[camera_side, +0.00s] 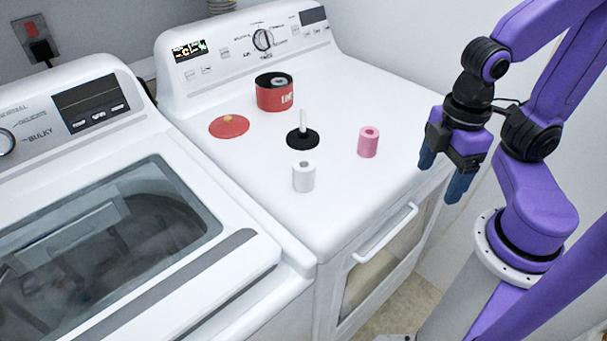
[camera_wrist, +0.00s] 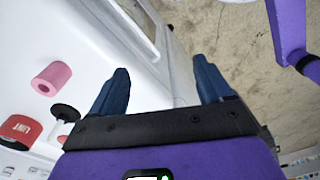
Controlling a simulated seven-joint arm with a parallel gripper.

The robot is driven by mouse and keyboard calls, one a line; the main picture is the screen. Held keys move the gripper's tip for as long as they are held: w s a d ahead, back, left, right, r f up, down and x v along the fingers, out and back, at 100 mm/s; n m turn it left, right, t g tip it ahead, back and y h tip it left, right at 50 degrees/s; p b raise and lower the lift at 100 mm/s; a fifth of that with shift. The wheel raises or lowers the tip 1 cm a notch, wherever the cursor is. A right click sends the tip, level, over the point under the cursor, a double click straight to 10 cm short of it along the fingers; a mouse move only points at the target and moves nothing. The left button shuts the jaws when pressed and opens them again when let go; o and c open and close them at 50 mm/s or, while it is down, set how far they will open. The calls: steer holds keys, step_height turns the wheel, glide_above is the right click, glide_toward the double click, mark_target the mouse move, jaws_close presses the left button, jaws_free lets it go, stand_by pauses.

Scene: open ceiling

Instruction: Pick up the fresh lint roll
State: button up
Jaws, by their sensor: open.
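Two small upright rolls stand on the white dryer top: a white roll (camera_side: 303,176) near its front left and a pink roll (camera_side: 368,142) further right. I cannot tell which is the fresh lint roll. The pink roll also shows in the wrist view (camera_wrist: 52,78); I cannot make out the white one there. My gripper (camera_side: 442,172) is open and empty, with blue fingers pointing down, to the right of the pink roll and apart from it, by the dryer's front right edge. In the wrist view my gripper (camera_wrist: 160,68) has nothing between its fingers.
A black disc with a white post (camera_side: 302,137) stands between the rolls, further back. Behind it are a red container (camera_side: 274,94) with lettering and a flat red lid (camera_side: 229,126). A washer (camera_side: 110,235) stands left. The dryer top's right side is clear.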

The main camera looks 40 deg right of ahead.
steer(key=shift+c, duration=0.4)
step_height(320, 180, up, 8)
steer(key=n+h, duration=0.2)
steer(key=n, duration=0.7)
glide_above(304, 173)
steer(key=shift+n, duration=0.5)
steer(key=f, duration=0.4)
steer(key=d+f, duration=0.1)
steer(key=f, duration=0.2)
steer(key=w+f, duration=0.1)
steer(key=f, duration=0.3)
steer(key=shift+d+f, duration=0.15)
steer(key=shift+f, duration=0.15)
steer(key=shift+w+d+f, duration=0.15)
steer(key=shift+f, duration=1.3)
steer(key=shift+w+d+f, duration=0.1)
steer(key=shift+w+f, duration=0.05)
steer(key=shift+f, duration=1.25)
steer(key=c, duration=1)
